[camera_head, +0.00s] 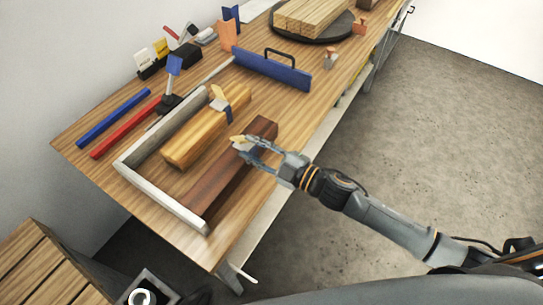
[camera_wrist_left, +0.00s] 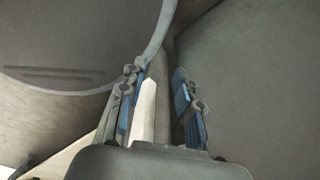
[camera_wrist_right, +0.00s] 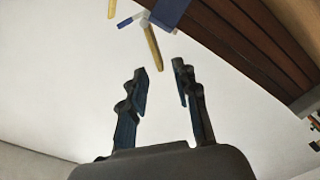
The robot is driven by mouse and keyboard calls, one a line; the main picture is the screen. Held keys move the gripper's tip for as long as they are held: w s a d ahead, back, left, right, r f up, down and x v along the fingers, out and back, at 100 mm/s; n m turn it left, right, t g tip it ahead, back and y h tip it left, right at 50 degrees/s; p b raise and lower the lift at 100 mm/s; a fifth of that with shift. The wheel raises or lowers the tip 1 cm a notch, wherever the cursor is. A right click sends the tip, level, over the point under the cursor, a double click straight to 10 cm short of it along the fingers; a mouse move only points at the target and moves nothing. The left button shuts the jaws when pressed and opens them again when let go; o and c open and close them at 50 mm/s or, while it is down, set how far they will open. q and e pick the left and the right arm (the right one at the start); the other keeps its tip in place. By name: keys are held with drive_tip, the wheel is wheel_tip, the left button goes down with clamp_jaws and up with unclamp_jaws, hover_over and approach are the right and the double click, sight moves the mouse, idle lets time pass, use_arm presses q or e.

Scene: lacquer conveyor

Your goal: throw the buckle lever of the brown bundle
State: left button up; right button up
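The brown bundle (camera_head: 222,182) of dark wood lies along the near edge of the workbench. Its buckle, with a pale yellow lever (camera_head: 238,140), shows near its middle, partly behind my right gripper (camera_head: 247,146). In the right wrist view the bundle (camera_wrist_right: 240,40) is at the upper right, with a blue strap or buckle part (camera_wrist_right: 170,12) and the yellow lever (camera_wrist_right: 151,46) sticking out. The lever's free end reaches about between the tips of my right gripper (camera_wrist_right: 160,68), whose fingers are apart; I see no grip on it. My left gripper (camera_wrist_left: 160,78) is open and empty, away from the bench.
A pale L-shaped rail (camera_head: 140,175) borders the bundles. A yellow wood bundle (camera_head: 190,145) with its own strap and lever lies beside the brown one. A blue handled plate (camera_head: 270,72) and a round black stand (camera_head: 308,38) with boards are farther back.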

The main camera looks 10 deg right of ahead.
drive_tip(key=v, duration=0.6)
drive_tip(key=shift+s+d, duration=0.25)
drive_tip(key=shift+o, duration=0.2)
